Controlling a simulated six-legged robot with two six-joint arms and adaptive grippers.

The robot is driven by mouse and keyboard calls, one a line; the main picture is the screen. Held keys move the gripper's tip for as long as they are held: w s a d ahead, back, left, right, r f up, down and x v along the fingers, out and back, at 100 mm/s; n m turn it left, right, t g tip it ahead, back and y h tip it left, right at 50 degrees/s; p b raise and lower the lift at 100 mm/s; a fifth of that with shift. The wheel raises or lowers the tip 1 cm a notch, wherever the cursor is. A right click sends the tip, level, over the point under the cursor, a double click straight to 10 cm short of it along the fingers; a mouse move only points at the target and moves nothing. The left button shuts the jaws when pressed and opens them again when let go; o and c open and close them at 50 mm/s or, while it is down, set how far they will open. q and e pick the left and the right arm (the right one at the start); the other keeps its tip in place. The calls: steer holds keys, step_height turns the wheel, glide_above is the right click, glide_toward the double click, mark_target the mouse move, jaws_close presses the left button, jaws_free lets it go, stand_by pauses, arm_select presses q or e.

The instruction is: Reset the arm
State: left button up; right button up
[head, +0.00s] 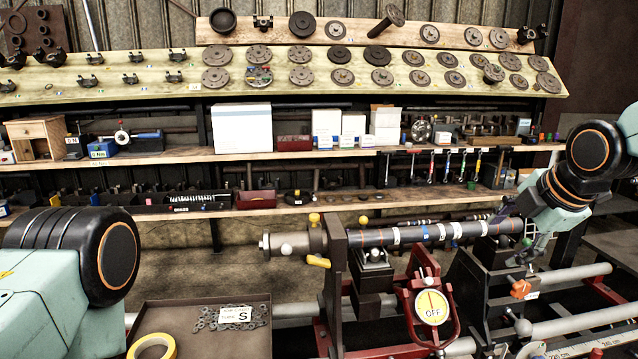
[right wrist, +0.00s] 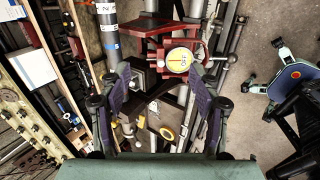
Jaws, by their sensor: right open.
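My right arm comes in from the right in the head view. Its gripper (head: 514,236) is near the right end of the long grey driveshaft (head: 408,235), which has white and blue bands. In the right wrist view the two dark-padded fingers of this gripper (right wrist: 161,78) stand wide apart with nothing held between them. The driveshaft (right wrist: 106,22) shows there at the upper left, beyond the left finger. My left arm (head: 75,255) shows at the lower left of the head view; its gripper is outside the picture.
A brown tray (head: 185,318) with small metal parts and a yellow tape ring (head: 152,346) lie at front left. Shelves (head: 330,153) with boxes and tools stand behind.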

steer(key=a+f+m+t+y+b, duration=0.1)
steer(key=a+f+m+t+b, duration=0.1)
steer(key=a+f+m, duration=0.75)
steer(key=s+d+f+m+g+b, duration=0.15)
steer(key=s+f+m, duration=0.25)
steer(key=f, duration=0.5)
steer(key=s+f+m+b, duration=0.3)
steer(key=s+f+m, duration=0.15)
steer(key=f, duration=0.35)
arm_select(q)
step_height(320, 180, down, 14)
steer(key=b, duration=0.8)
steer(key=shift+d, duration=0.15)
arm_select(e)
steer(key=s+f+m+g+h, duration=0.2)
steer(key=s+f+g, duration=0.5)
steer(key=s+f, duration=1.9)
steer(key=s, duration=0.3)
steer(key=shift+s+a+f, duration=0.15)
steer(key=shift+a+f, duration=0.05)
steer(key=shift+a, duration=0.1)
